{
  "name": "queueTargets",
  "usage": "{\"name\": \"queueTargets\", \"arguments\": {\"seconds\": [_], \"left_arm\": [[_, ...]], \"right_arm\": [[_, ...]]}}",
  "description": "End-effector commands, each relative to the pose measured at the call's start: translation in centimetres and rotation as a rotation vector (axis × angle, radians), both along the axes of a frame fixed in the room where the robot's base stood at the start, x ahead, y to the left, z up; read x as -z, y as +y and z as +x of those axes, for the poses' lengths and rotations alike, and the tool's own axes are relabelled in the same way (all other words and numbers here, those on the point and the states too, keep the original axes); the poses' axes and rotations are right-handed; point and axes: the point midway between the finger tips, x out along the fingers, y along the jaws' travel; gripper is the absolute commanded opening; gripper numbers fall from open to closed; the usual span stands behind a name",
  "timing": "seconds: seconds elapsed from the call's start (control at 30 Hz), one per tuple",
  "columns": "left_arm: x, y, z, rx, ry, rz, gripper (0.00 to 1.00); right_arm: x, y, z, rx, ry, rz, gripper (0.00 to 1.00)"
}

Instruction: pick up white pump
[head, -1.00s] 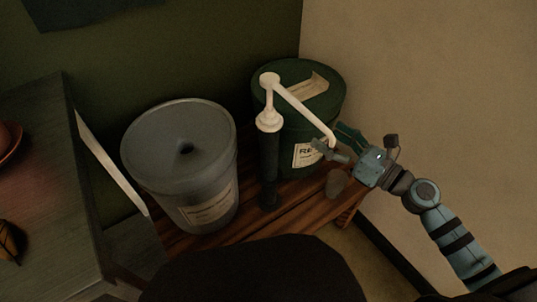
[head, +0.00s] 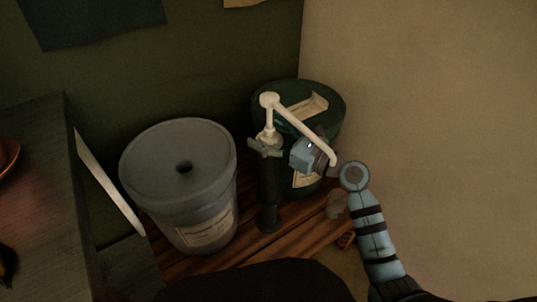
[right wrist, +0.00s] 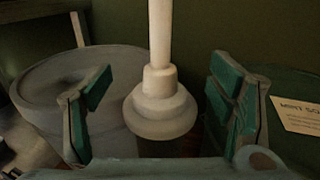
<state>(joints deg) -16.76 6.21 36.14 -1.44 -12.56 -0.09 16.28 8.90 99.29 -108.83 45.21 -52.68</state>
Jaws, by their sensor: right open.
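The white pump (head: 269,103) stands upright on a dark tube (head: 269,195) between the two buckets, with its long spout reaching down to the right. My right gripper (head: 268,147) is at the pump's collar, just below the white neck. In the right wrist view the pump's stem and collar (right wrist: 161,100) stand between the two green-padded fingers of my right gripper (right wrist: 160,95). The fingers are open, with a gap on both sides of the collar. My left gripper is not in view.
A dark green bucket (head: 330,110) stands behind and right. Both are on a wooden bench (head: 300,235). A wall (head: 430,100) closes the right side.

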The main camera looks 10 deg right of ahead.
Motion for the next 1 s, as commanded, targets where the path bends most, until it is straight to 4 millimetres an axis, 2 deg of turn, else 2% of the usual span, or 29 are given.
{"name": "queueTargets", "arguments": {"seconds": [0.03,0.07,0.5,0.87,1.0], "left_arm": [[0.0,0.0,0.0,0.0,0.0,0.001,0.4],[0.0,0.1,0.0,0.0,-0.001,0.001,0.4],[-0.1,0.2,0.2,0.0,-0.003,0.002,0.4],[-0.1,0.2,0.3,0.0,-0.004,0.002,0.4],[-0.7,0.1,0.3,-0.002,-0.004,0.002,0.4]], "right_arm": [[0.0,0.0,0.0,0.0,0.0,0.0,0.76],[0.0,0.0,0.0,0.0,0.0,0.0,0.72],[0.1,0.1,-0.1,-0.005,0.003,0.002,0.01],[0.1,0.3,-0.2,-0.009,0.007,0.008,0.0],[-0.9,0.3,-0.2,-0.009,0.008,0.009,0.0]]}}
